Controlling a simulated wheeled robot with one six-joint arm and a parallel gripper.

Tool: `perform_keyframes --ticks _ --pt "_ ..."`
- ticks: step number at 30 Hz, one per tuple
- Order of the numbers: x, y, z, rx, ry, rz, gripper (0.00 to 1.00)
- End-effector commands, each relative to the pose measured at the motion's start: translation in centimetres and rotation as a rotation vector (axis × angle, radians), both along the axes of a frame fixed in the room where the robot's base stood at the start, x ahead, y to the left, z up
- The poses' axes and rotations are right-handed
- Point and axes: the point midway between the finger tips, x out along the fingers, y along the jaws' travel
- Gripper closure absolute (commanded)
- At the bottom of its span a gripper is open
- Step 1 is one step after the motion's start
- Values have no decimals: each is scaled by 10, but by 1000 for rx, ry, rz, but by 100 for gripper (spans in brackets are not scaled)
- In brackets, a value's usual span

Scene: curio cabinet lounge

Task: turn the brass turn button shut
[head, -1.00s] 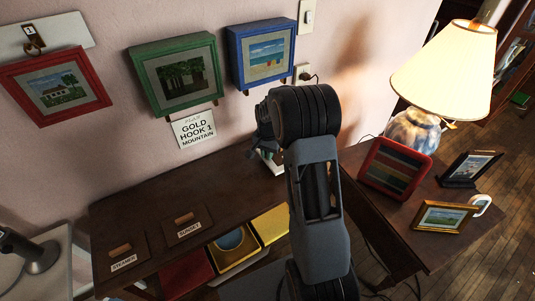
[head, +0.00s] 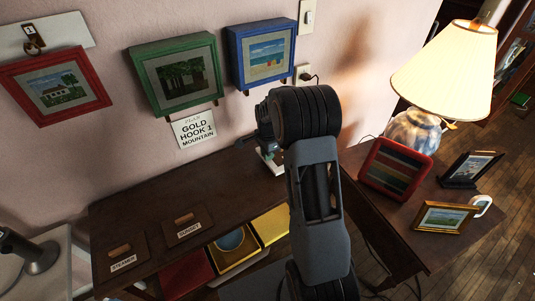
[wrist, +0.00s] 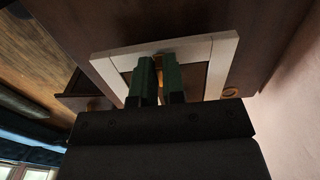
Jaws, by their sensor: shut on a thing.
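In the wrist view my gripper (wrist: 158,82) has its two green fingers closed near each other inside the opening of a white frame (wrist: 215,48). A thin brass sliver shows between the fingers and fits the brass turn button (wrist: 160,66); the fingers hide most of it, so its angle cannot be told. In the head view my gripper (head: 265,135) is at the back of the dark cabinet top, partly hidden by my arm. A small piece of the white frame (head: 272,161) shows below it. A rounded brass piece (wrist: 238,89) lies right of the fingers in the wrist view.
Green (head: 180,77) and blue (head: 262,57) framed pictures hang on the wall close above my gripper. A sign (head: 194,129) is left of it. A lit lamp (head: 445,70) and small frames stand on the right-hand table.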

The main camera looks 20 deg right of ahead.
Motion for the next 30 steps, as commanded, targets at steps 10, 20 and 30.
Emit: perform_keyframes --ticks 10,20,30 --pt "0 0 1 -1 -1 -15 100" --pt "0 0 0 0 -1 -14 75" --pt "0 0 1 0 0 -14 64"
